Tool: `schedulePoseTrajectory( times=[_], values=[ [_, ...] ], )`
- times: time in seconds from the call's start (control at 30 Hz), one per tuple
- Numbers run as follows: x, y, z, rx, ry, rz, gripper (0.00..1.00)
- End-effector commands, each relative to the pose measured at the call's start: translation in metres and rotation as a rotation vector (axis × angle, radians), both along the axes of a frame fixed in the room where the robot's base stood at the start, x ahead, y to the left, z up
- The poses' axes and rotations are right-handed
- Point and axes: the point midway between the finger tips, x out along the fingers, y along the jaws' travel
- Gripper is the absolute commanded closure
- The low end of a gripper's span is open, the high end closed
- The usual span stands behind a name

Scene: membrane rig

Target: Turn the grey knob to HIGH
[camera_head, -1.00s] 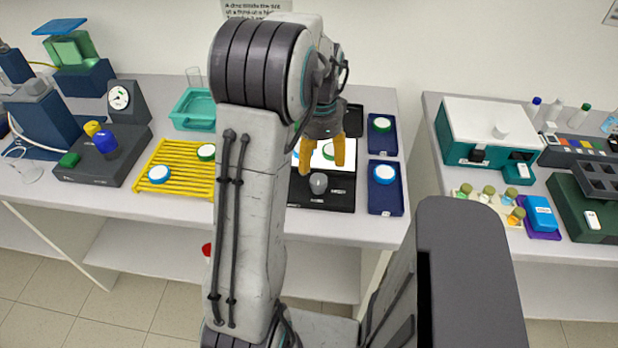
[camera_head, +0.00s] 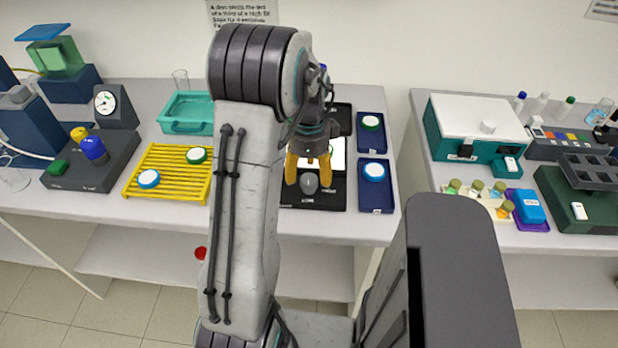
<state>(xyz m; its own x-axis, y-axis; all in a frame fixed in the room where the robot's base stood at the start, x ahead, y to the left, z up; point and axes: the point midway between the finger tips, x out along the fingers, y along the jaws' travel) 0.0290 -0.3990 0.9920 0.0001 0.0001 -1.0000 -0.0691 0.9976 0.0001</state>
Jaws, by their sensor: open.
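The grey knob (camera_head: 309,183) sits on the front part of a black device (camera_head: 327,198), which has a lit white panel behind the knob. Small labels show around the knob but are too small to read clearly, so I cannot tell its setting. My gripper (camera_head: 307,172) has orange fingers, points down and is open. Its fingers are over the device, just behind and to either side of the knob in the picture. I cannot tell whether they touch it. My wrist and fingers hide much of the lit panel.
Blue trays with a green-rimmed dish (camera_head: 371,122) and a blue-rimmed dish (camera_head: 374,171) stand right of the device. A yellow rack (camera_head: 166,186) with two dishes lies left, beyond my arm. A teal tub (camera_head: 187,127) stands behind the rack. A gap separates the right-hand table.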

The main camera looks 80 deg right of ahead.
Motion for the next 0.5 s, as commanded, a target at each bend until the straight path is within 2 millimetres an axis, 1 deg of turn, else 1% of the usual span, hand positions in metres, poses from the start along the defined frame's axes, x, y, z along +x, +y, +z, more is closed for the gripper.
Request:
schedulePoseTrajectory(
  times=[0.03, 0.1, 0.23, 0.5],
  values=[
    [0.0, 0.001, -0.006, 0.004, -0.001, 0.0, 0.34],
    [0.0, 0.0, -0.013, 0.003, 0.0, 0.001, 0.34],
    [0.0, 0.001, -0.022, 0.003, 0.0, 0.001, 0.34],
    [0.0, 0.0, -0.027, -0.001, 0.0, 0.001, 0.34]
  ],
)
